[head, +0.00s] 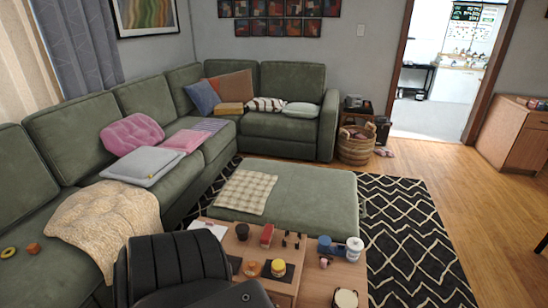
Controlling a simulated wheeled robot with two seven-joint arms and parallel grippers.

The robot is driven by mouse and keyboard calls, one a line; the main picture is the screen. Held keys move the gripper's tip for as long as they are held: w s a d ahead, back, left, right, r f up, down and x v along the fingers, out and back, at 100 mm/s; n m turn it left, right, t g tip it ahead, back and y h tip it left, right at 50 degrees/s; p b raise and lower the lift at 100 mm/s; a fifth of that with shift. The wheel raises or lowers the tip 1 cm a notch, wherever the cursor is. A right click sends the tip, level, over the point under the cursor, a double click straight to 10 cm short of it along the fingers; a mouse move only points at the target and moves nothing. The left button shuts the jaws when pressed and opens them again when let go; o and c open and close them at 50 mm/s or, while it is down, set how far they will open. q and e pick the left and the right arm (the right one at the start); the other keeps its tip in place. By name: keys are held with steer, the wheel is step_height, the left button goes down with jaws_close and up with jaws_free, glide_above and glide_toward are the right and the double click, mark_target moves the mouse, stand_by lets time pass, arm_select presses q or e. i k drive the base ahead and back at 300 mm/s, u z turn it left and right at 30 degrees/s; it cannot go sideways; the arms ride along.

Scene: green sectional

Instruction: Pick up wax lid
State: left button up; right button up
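Neither of my grippers shows in the head view. The wooden coffee table (228,247) stands at the bottom middle with several small items on it. A dark-topped jar (242,231), a red item (267,235), an orange item (252,268) and a yellow item (278,267) are on its left and middle part. A white round container (355,247) and a blue item (324,243) are on the right part. A round pale item with a dark rim (345,298) is near the bottom edge. All are too small to tell which is the wax lid.
A black chair-like shape (175,262) stands left of the table. A green ottoman (310,200) lies behind it, and a green sectional (150,95) runs along the left and back. A wicker basket (356,150) stands farther back. The wood floor (445,185) at right is clear.

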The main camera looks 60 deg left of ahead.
mark_target(252, 269)
steer(key=u, duration=0.65)
steer(key=i, duration=0.8)
steer(key=u, duration=0.85)
